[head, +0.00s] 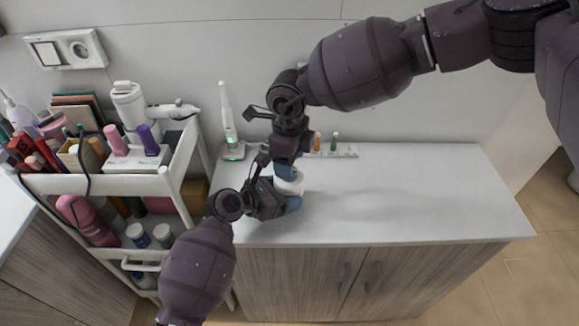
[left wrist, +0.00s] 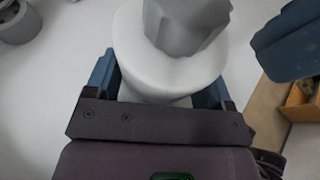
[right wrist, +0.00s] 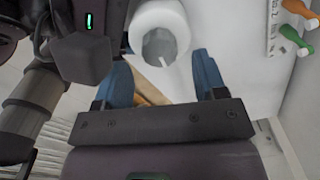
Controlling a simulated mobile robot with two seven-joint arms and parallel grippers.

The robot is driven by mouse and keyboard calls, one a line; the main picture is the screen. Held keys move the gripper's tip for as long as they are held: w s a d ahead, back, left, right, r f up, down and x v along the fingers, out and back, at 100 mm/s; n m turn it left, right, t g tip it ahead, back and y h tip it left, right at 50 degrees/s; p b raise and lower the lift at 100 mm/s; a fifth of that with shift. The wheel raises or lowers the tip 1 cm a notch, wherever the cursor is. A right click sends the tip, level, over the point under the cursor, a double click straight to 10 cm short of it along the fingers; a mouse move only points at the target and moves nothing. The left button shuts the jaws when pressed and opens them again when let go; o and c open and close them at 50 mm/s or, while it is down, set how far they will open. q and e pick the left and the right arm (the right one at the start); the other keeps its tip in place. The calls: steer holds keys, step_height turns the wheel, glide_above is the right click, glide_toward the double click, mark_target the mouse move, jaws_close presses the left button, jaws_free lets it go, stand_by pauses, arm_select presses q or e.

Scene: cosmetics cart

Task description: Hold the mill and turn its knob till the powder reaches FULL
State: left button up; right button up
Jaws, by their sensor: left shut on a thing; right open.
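The mill (head: 291,187) stands on the white counter, a white round body mostly hidden by my grippers. In the left wrist view its white body (left wrist: 150,62) carries a grey faceted knob (left wrist: 185,28) on top. My left gripper (head: 290,203) is shut on the mill, with blue fingers on both sides of the body. My right gripper (head: 286,172) is open above the mill. In the right wrist view the knob (right wrist: 160,46) lies beyond the two blue fingertips, between their lines and apart from them. The powder level and any FULL mark are hidden.
A white cart (head: 182,180) with bottles and cosmetics stands left of the counter. A white upright device (head: 227,120) on a green-lit base and a rack (head: 340,151) with small coloured items stand by the wall. The counter (head: 420,195) is clear on the right.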

steer(key=shift+f, duration=1.4)
steer(key=c, duration=0.9)
